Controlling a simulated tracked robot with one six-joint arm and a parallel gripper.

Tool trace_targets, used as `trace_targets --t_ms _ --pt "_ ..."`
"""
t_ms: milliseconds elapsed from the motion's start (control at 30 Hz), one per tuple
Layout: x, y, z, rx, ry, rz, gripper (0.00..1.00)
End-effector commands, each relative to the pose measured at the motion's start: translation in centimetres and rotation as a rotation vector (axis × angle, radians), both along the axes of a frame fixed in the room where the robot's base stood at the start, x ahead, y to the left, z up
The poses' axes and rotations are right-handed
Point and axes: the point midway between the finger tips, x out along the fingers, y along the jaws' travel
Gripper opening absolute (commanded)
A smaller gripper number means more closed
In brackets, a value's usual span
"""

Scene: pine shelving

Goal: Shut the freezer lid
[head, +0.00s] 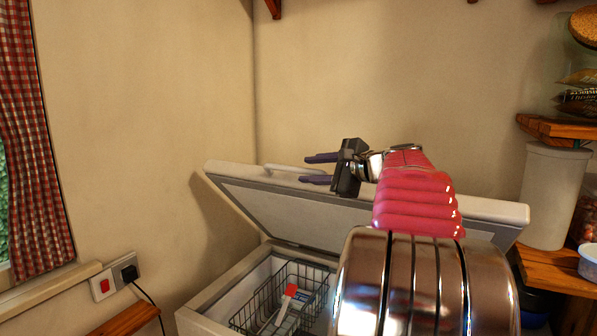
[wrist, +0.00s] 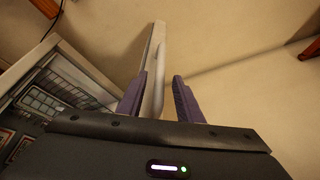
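The chest freezer's white lid (head: 290,212) stands partly open, tilted, with its grey-edged underside showing in the head view. A pale bar handle (head: 294,169) is on its upper edge. The open freezer body (head: 212,298) is below. My gripper (head: 319,169) is open at the lid's upper edge, its purple fingers pointing left by the handle. In the wrist view, the handle (wrist: 159,75) shows in the gap between my fingers (wrist: 160,88), nearer the left one; contact cannot be told. My arm hides part of the lid and freezer.
A wire basket (head: 300,285) with packages sits inside the freezer. A wall socket with a black plug (head: 129,271) and cord is at left. Wooden shelves (head: 562,268) with a white canister (head: 552,195) stand at right. The wall behind the lid is bare.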

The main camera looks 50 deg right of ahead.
Motion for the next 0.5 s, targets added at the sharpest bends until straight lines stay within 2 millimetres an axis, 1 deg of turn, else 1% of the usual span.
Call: trace_targets --t_ms 33,100,300,500 --pt "0.9 0.0 -0.3 0.002 0.001 0.004 0.33" --pt "1.9 0.0 -0.5 0.002 0.000 0.002 0.33" --pt "4.5 -0.1 -1.1 0.001 0.000 0.003 0.33" --pt "5.4 -0.2 -1.3 0.001 0.000 0.001 0.33"
